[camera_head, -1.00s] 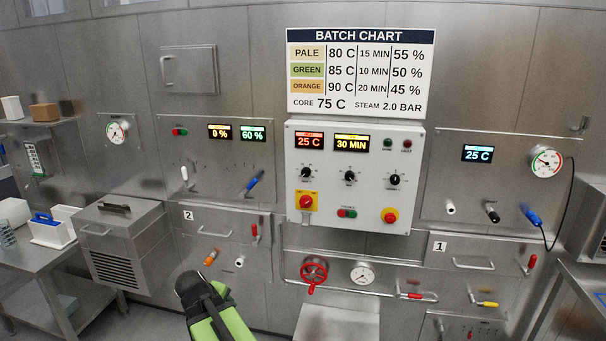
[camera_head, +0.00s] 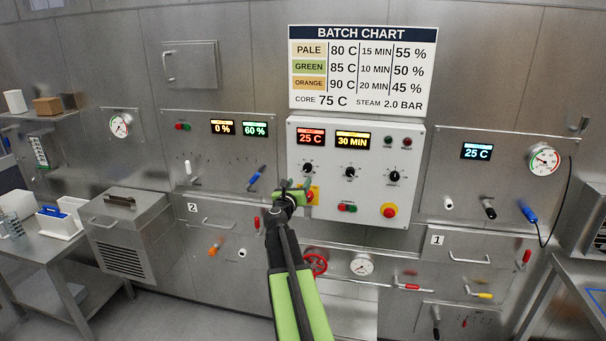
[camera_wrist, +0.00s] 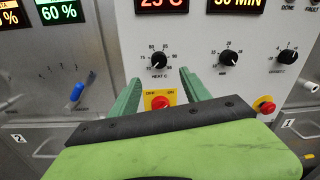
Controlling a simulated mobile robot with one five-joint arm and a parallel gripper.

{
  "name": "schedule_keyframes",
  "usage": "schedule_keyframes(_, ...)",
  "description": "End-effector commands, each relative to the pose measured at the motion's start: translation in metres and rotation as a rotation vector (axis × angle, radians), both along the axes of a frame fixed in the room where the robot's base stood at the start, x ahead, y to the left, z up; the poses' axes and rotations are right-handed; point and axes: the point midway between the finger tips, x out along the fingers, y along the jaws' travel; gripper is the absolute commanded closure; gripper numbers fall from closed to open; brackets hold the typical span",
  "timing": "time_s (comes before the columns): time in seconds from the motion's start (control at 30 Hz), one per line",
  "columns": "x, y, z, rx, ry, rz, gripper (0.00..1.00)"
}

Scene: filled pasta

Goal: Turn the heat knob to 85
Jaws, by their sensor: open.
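The heat knob (camera_head: 307,168) is the left black knob on the white control panel (camera_head: 400,215), under a red display reading 25 C. In the wrist view the heat knob (camera_wrist: 159,59) shows with a scale around it and the label HEAT C. My gripper (camera_head: 295,187) is in front of the panel's lower left part, below the heat knob. In the wrist view my gripper's green fingers (camera_wrist: 160,88) are apart, with nothing between them but the view of the panel. The knob lies beyond and above the fingertips, and I see no contact.
A red-on-yellow switch (camera_wrist: 160,101) sits just below the heat knob. Two more black knobs, the middle one (camera_head: 351,172) and the right one (camera_head: 394,175), are on the panel. A blue lever (camera_head: 257,178) is to the left. The batch chart (camera_head: 361,68) lists GREEN at 85 C.

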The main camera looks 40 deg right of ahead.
Motion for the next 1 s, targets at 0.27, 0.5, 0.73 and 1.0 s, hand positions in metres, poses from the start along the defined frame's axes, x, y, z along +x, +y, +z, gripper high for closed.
schedule_keyframes(0.27, 0.037, -0.063, 0.000, 0.002, -0.001, -0.001, 0.45)
schedule_keyframes(0.5, 0.052, -0.091, 0.000, 0.002, -0.001, -0.001, 0.45)
schedule_keyframes(0.73, 0.052, -0.095, 0.000, 0.002, -0.001, -0.001, 0.45)
schedule_keyframes(1.0, 0.052, -0.095, 0.000, 0.001, -0.001, -0.002, 0.66)
